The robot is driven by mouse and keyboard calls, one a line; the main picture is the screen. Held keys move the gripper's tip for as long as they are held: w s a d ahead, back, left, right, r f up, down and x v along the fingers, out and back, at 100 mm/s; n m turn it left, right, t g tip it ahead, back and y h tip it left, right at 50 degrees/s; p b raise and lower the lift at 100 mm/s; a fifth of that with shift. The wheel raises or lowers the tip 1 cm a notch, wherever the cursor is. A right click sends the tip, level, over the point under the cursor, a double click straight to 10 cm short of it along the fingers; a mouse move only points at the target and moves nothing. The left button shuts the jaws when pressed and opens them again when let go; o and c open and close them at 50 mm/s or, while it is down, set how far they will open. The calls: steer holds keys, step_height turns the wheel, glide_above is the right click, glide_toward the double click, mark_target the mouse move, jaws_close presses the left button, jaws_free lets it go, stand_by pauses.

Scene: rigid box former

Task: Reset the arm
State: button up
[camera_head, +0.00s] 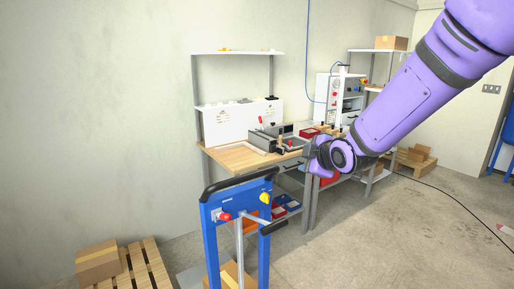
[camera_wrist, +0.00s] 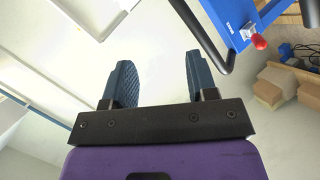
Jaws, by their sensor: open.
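My purple arm (camera_head: 405,95) reaches in from the upper right of the head view and bends at a joint near the workbench. The gripper end is hidden behind the arm in that view. In the wrist view my gripper (camera_wrist: 160,82) is open, its two dark ribbed fingers apart with nothing between them. Pale wall and floor surfaces show beyond the fingers.
A blue frame with a black handle (camera_head: 240,186) stands in front of the wooden workbench (camera_head: 235,158); it also shows in the wrist view (camera_wrist: 232,18). A carton (camera_head: 98,262) sits on a pallet at lower left. Concrete floor (camera_head: 420,240) at right is mostly clear.

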steer(key=s+d+r+m+g+h, duration=0.1)
steer(key=s+d+r+m+h, duration=0.1)
steer(key=s+d+r+m, duration=0.35)
steer(key=s+d+r+m+g+h, duration=0.1)
steer(key=s+d+m+g, duration=0.2)
steer(key=s, duration=1.1)
steer(key=s+d+r+m+g+h, duration=0.1)
steer(key=s+d+m+g, duration=0.1)
steer(key=s+d+m, duration=0.6)
steer(key=s, duration=0.6)
steer(key=shift+s+r+g, duration=0.15)
steer(key=shift+s+g, duration=0.15)
steer(key=shift+g, duration=0.1)
